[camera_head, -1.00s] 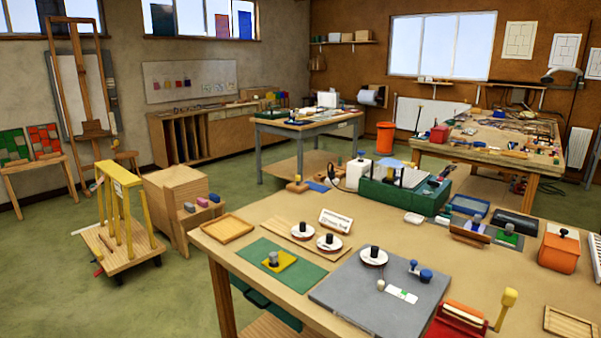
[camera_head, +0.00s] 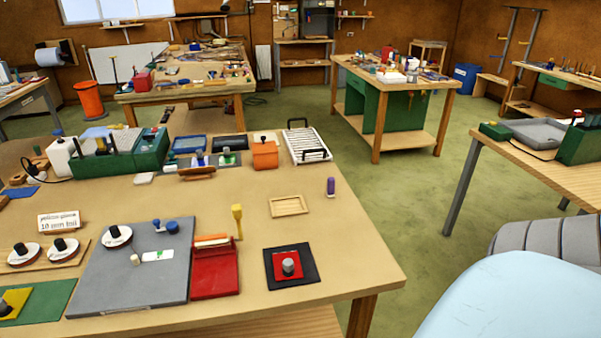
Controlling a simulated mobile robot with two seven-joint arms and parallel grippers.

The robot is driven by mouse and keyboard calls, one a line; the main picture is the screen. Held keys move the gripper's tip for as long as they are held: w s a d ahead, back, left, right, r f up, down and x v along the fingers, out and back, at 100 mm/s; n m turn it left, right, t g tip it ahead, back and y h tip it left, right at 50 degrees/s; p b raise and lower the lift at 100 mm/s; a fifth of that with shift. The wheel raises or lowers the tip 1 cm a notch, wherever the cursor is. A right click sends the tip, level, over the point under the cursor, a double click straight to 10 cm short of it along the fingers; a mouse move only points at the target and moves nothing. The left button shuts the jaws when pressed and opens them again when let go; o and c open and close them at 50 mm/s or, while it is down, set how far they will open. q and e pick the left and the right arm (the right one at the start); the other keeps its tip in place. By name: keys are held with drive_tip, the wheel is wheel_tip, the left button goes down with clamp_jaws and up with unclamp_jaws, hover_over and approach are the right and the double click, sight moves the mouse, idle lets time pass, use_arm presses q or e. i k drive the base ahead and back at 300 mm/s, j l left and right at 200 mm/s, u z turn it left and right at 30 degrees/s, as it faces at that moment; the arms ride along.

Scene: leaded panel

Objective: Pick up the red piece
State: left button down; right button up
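A flat red piece (camera_head: 287,257) lies on a black square mat (camera_head: 305,276) near the front right corner of the workbench (camera_head: 350,265). Neither of my grippers is in view, and nothing is touching the red piece.
Left of the mat is a red device with a yellow-handled lever (camera_head: 215,272), then a grey board (camera_head: 140,275) with small items. A wooden tray (camera_head: 289,206) and a purple block (camera_head: 331,186) are behind. The bench is bare right of the mat. A green-sided table (camera_head: 372,78) stands farther back.

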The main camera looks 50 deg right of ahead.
sight(287, 265)
drive_tip(key=z, duration=1.35)
